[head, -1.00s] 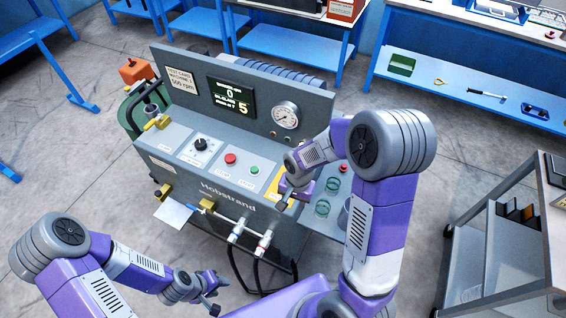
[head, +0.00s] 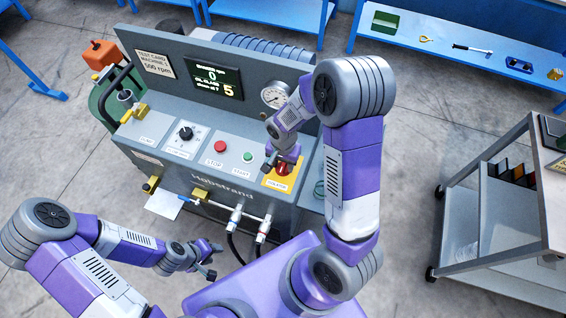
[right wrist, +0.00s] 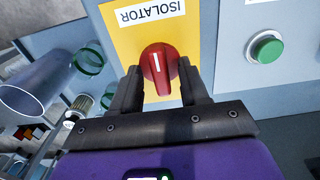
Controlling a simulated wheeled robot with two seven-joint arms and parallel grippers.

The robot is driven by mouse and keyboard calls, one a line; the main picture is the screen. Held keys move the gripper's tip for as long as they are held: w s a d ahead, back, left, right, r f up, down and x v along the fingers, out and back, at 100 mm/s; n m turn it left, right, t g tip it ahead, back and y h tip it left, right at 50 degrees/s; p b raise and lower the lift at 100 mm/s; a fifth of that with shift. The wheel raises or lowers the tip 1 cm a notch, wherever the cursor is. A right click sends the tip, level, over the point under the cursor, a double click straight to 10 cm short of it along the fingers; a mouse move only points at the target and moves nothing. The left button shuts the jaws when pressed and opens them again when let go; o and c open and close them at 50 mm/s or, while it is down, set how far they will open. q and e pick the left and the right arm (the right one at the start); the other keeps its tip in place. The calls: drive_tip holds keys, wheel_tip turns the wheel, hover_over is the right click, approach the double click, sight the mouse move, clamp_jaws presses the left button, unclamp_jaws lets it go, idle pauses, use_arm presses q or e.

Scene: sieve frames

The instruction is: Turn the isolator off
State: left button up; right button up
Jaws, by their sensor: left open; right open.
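The isolator is a red rotary knob (right wrist: 158,62) with a white line, on a yellow plate (right wrist: 117,42) marked ISOLATOR. In the head view the red knob (head: 284,169) shows at the right end of the machine's sloping panel. My right gripper (head: 286,157) is at the knob; in the right wrist view its open fingers (right wrist: 159,72) stand on either side of it. I cannot tell whether they touch it. The knob's white line points along the fingers. My left gripper (head: 211,259) is open and empty, low in front of the machine.
The panel also has a green START button (head: 247,157), a red STOP button (head: 220,146) and a black dial (head: 186,133). The display (head: 214,80) reads 0 and 5. Hose fittings (head: 236,213) stick out at the front. A grey cart (head: 497,216) stands at the right.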

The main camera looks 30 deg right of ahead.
drive_tip(key=shift+c, duration=0.4)
clamp_jaws()
drive_tip(key=shift+n, duration=0.3)
drive_tip(key=n, duration=0.4)
drive_tip(key=shift+b, duration=0.3)
drive_tip(key=n, duration=0.9)
drive_tip(key=shift+n, duration=2.2)
